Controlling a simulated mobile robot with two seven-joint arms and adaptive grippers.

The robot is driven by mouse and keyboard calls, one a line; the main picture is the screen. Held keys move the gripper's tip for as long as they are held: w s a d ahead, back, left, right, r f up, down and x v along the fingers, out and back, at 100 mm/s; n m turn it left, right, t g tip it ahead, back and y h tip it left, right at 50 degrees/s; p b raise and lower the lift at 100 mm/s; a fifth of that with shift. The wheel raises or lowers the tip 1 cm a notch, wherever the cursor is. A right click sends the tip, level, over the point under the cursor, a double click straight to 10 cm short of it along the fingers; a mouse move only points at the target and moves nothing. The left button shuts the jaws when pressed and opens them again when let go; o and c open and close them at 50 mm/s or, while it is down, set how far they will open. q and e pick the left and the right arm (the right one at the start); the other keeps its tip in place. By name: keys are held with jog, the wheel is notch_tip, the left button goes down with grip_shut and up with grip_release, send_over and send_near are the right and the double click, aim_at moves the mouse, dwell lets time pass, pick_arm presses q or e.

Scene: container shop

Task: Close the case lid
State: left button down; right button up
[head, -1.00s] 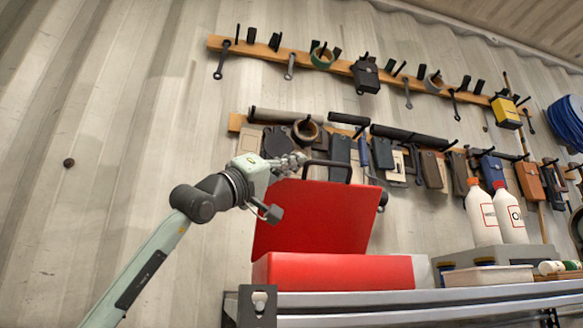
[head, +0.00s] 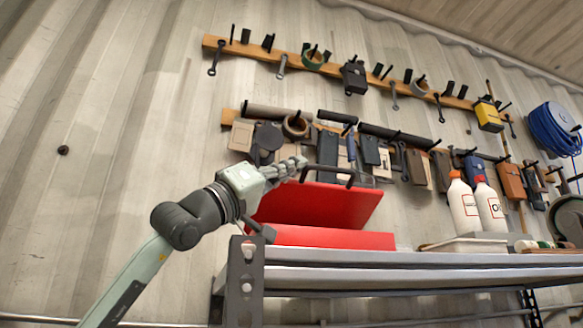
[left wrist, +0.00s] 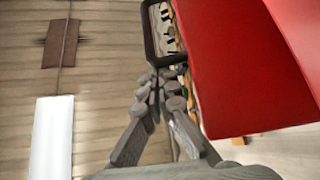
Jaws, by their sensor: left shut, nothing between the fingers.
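A red case sits on a metal shelf. Its base (head: 330,238) is low, and its lid (head: 325,207) stands tilted up above it, open. A black handle (head: 330,170) sticks up from the lid's top edge. My left gripper (head: 298,163) is shut and empty, with its fingertips beside the left end of the handle at the lid's upper left corner. In the left wrist view the shut fingertips (left wrist: 152,82) are close to the dark handle (left wrist: 150,35), with the red lid (left wrist: 225,70) to the right. I cannot tell whether they touch. My right gripper is not in view.
The grey metal shelf (head: 400,275) has an upright post (head: 243,280) at its left. Two white bottles (head: 464,207) and a shallow tray (head: 460,244) stand right of the case. Tools and pouches hang on wall rails (head: 390,85) behind. The wall at left is bare.

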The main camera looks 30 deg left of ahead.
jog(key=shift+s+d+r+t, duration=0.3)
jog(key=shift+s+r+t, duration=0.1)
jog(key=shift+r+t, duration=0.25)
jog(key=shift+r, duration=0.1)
